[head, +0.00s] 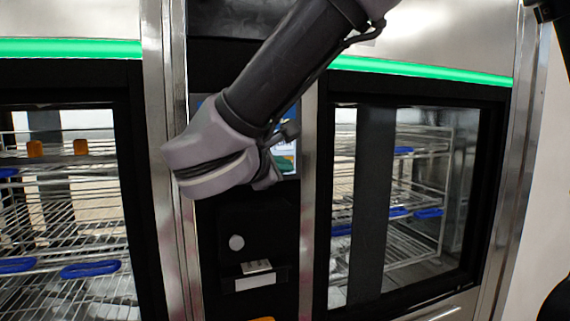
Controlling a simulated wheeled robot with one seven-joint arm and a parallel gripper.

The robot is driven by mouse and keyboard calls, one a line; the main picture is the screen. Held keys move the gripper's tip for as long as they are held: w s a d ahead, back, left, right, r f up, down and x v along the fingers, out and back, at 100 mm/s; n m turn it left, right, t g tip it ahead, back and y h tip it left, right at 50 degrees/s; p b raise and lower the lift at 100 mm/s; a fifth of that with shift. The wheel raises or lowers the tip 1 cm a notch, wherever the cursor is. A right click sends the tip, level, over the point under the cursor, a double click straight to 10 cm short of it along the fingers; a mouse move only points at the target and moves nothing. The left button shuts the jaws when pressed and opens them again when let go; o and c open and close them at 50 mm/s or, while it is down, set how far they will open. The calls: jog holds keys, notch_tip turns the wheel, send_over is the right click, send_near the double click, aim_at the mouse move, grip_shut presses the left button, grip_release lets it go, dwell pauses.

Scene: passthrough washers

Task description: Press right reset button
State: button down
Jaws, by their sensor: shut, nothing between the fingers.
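My arm reaches in from the top right across the dark control column (255,215) between the two washers. My gripper (286,133) is at the end of it, shut and empty, mostly hidden by my grey wrist, in front of a lit screen (287,163). Only slivers of the screen show, with some blue and green. I cannot tell if the gripper touches it. A round light-grey knob or button (236,242) sits lower on the column. No reset button can be made out; the arm covers much of the panel.
A left washer door (128,180) and a right washer door (492,150) flank the column, each with a green light strip above. Wire racks with blue clips (90,269) show inside. A small label plate (256,281) is below the round knob. Steel posts edge the column.

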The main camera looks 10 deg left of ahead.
jog(key=shift+s+d, duration=0.25)
jog(key=shift+s, duration=0.15)
jog(key=shift+s+d, duration=0.45)
jog(key=shift+s, duration=0.25)
jog(key=shift+s+d, duration=0.4)
jog(key=shift+s, duration=0.35)
jog(key=shift+s+d, duration=0.45)
jog(key=shift+s, duration=0.25)
